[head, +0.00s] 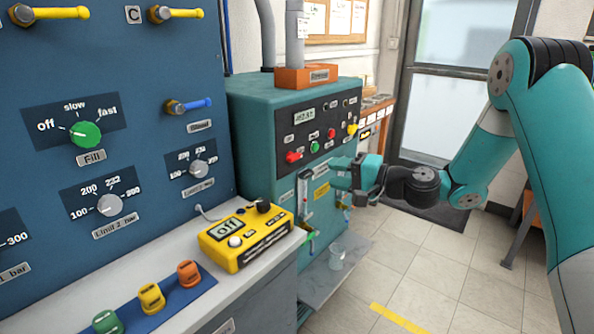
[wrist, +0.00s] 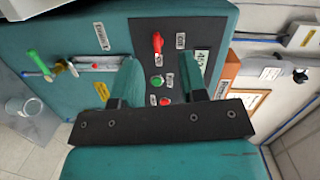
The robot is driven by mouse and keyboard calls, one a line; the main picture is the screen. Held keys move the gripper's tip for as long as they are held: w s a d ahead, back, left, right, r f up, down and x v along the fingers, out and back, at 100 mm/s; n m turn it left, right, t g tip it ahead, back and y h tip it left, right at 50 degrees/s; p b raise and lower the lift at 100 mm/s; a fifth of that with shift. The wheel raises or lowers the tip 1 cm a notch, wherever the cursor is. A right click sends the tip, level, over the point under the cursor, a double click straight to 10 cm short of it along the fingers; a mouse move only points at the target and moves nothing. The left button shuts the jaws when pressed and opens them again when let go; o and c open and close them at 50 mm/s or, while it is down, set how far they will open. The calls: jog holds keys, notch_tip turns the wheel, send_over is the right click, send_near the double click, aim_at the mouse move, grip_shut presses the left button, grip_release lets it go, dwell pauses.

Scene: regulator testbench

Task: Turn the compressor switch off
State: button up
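The teal cabinet (head: 262,115) has a front panel with a red turn handle (head: 293,156), which is likely the compressor switch. The handle also shows in the wrist view (wrist: 157,42), beyond my fingertips. A green button (wrist: 157,79) and a red button (wrist: 163,100) lie on the panel between my fingers in the wrist view. My gripper (head: 340,163) is in front of the panel, to the right of the handle in the head view. In the wrist view my gripper (wrist: 158,68) is open, with nothing between its fingers.
A yellow box with a display (head: 243,236) stands on the bench at left. The blue panel (head: 140,150) carries dials and handles. A clear beaker (head: 337,257) stands on a low shelf below the cabinet. The tiled floor (head: 440,265) at right looks mostly free.

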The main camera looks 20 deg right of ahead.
jog(key=w+d+f+m+t+h, duration=0.1)
jog(key=w+d+f+m+t, duration=0.1)
jog(key=d+f+m, duration=0.15)
jog(key=p, duration=0.6)
send_near(297, 158)
jog(key=shift+n+t, duration=0.25)
jog(key=shift+t, duration=0.05)
jog(key=x, duration=1)
jog(key=shift+a+f, duration=0.1)
jog(key=shift+f, duration=0.2)
grip_shut()
